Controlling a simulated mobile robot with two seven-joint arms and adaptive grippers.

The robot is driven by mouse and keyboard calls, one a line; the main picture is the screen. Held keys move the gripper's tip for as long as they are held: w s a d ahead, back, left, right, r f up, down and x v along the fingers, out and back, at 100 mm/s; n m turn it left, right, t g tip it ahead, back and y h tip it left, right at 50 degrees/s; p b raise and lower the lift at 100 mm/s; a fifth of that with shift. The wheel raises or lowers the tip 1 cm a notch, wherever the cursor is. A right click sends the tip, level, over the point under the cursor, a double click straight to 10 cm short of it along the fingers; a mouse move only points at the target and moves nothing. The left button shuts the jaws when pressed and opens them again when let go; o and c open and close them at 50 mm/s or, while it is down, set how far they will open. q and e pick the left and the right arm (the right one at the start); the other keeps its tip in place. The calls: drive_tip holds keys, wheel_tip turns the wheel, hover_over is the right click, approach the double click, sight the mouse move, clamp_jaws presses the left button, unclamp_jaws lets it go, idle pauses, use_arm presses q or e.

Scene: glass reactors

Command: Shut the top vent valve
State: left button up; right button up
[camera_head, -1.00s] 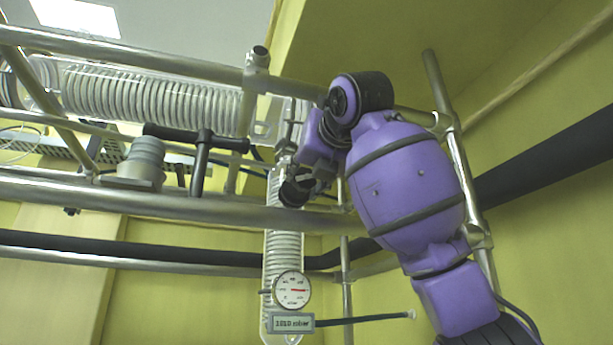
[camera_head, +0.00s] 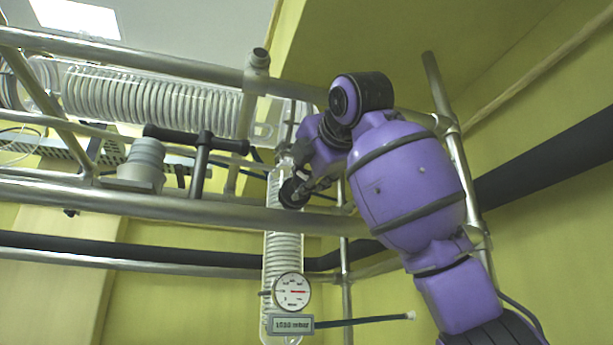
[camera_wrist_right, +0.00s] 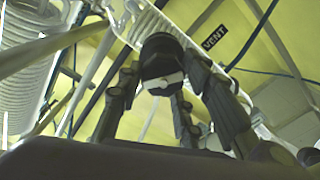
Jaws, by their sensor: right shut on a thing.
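The vent valve's black round knob (camera_wrist_right: 160,60) is between the fingers of my right gripper (camera_wrist_right: 168,95) in the right wrist view. A "VENT" label (camera_wrist_right: 214,38) is just to the right of it. My right gripper is shut on the knob. In the head view my purple right arm comes in from the right, and the right gripper (camera_head: 318,184) is at the knob (camera_head: 292,193), in front of the upper part of the vertical glass coil column (camera_head: 283,235). The fingertips are small and partly hidden there. My left gripper is not in view.
Metal frame pipes (camera_head: 150,208) run across in front of the glassware. A pressure gauge (camera_head: 292,291) and a display reading about 1010 mbar (camera_head: 292,324) hang below. A horizontal glass coil (camera_head: 150,97) and a black T-handle (camera_head: 200,160) are to the left.

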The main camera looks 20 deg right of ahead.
drive_tip(key=m, duration=0.4)
drive_tip(key=shift+s+r+m, duration=0.1)
drive_tip(key=shift+r+m, duration=0.05)
drive_tip(key=shift+m, duration=0.15)
drive_tip(key=m, duration=0.4)
drive_tip(key=shift+d+r+m, duration=0.1)
drive_tip(key=shift+d+m, duration=0.05)
drive_tip(key=shift+m, duration=0.15)
drive_tip(key=m, duration=0.4)
drive_tip(key=shift+s+d+m, duration=0.1)
drive_tip(key=shift+m, duration=0.2)
drive_tip(key=m, duration=0.9)
drive_tip(key=shift+d, duration=0.1)
drive_tip(key=m, duration=1)
drive_tip(key=f+m, duration=0.1)
drive_tip(key=m, duration=0.9)
drive_tip(key=a+m, duration=0.1)
drive_tip(key=m, duration=0.9)
drive_tip(key=shift+w+f+m, duration=0.35)
drive_tip(key=shift+w+m, duration=0.05)
drive_tip(key=m, duration=0.3)
drive_tip(key=shift+a+m, duration=0.1)
drive_tip(key=shift+m, duration=0.2)
drive_tip(key=m, duration=0.6)
drive_tip(key=shift+r+m, duration=0.2)
drive_tip(key=shift+m, duration=0.2)
